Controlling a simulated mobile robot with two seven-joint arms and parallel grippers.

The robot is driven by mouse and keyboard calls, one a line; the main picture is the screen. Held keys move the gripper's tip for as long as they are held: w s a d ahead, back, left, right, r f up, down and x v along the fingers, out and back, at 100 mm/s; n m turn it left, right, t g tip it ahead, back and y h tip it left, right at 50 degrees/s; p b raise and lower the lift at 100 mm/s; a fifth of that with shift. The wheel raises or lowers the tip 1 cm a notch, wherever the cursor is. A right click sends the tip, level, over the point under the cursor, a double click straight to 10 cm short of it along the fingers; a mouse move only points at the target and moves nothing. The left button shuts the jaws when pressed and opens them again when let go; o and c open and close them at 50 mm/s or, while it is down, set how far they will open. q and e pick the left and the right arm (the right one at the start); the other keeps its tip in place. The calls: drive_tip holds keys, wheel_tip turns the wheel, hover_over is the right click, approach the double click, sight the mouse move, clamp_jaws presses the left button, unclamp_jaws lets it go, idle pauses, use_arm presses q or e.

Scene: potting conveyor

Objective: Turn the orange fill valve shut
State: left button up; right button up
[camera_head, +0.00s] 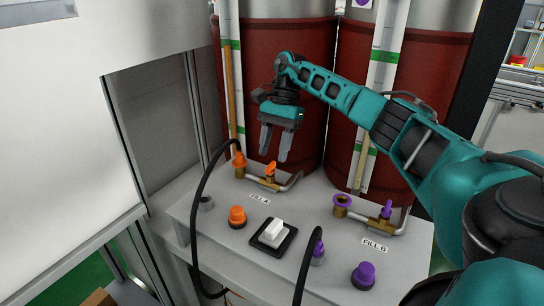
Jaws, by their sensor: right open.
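The orange fill valve (270,170) sits on a metal pipe beside the "FILL A" label on the grey bench. Its small orange handle points up. My right gripper (274,156) reaches in from the right and points down, its fingers just above and around the height of the orange handle. The fingers are apart with nothing seen between them. I cannot tell whether a finger touches the handle. My left gripper is not in view.
An orange coupling (239,160) with a black hose stands left of the valve. An orange knob (237,217), a white rocker switch (272,231) and a purple knob (363,276) are in front. A purple valve (386,210) is at right. Red tanks (262,60) stand behind.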

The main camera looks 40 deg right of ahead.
drive_tip(key=p+v, duration=0.1)
drive_tip(key=v, duration=0.9)
drive_tip(key=shift+p, duration=0.3)
